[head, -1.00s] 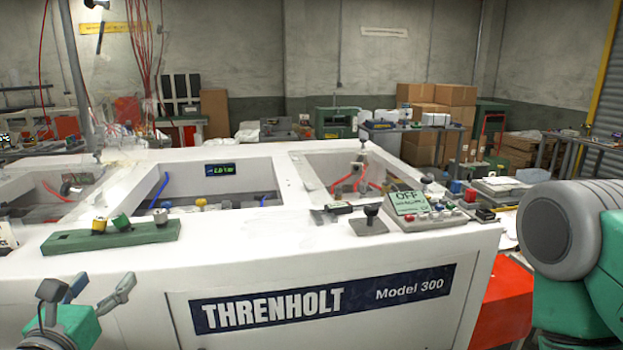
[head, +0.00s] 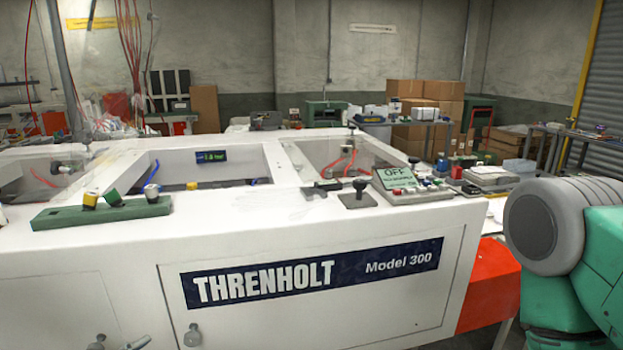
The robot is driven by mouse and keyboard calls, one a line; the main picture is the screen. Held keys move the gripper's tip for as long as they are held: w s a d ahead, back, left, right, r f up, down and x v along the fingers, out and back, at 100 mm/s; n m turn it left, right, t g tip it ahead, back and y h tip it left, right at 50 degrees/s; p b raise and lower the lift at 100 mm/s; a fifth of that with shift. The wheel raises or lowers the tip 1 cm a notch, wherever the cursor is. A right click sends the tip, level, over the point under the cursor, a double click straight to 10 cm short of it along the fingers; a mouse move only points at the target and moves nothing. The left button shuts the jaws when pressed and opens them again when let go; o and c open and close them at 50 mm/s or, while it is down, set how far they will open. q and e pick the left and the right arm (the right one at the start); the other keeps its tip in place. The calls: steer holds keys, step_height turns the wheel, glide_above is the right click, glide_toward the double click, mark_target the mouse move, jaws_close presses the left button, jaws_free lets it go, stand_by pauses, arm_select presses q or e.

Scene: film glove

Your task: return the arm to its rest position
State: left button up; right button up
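Only a grey tip of my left gripper (head: 137,342) shows at the bottom edge on the left, in front of the white machine (head: 400,300). The rest of that gripper is below the frame, so its opening is hidden. My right arm (head: 560,235), green with a grey joint, stands at the right edge. Its gripper is out of view. Nothing is seen held.
The white machine fills the front, with open wells on top. A green block (head: 100,212) with three knobs and a control box with an OFF screen (head: 397,180) stand on it. A red box (head: 490,285) sits beside it at the right.

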arm_select(q)
steer(key=s+d+f+m+g+b, duration=0.2)
steer(key=s+f+m, duration=0.15)
steer(key=f, duration=0.25)
steer(key=s+d+f+m+g+b, duration=0.1)
steer(key=s+f+m+g+b, duration=0.1)
steer(key=f+m, duration=0.35)
steer(key=s+a+f+m+g+y+b, duration=0.1)
steer(key=s+f+m+g+b, duration=0.3)
steer(key=s+f+m, duration=0.4)
steer(key=s+a+f+m+g+y+b, duration=0.2)
steer(key=s+a+f+m+g+b, duration=0.2)
steer(key=s+f+m, duration=0.4)
step_height(320, 180, down, 5)
steer(key=shift+s+f+m, duration=0.1)
steer(key=shift+s+m, duration=0.2)
steer(key=shift+s, duration=0.35)
steer(key=shift+a, duration=0.1)
steer(key=shift+w, duration=0.1)
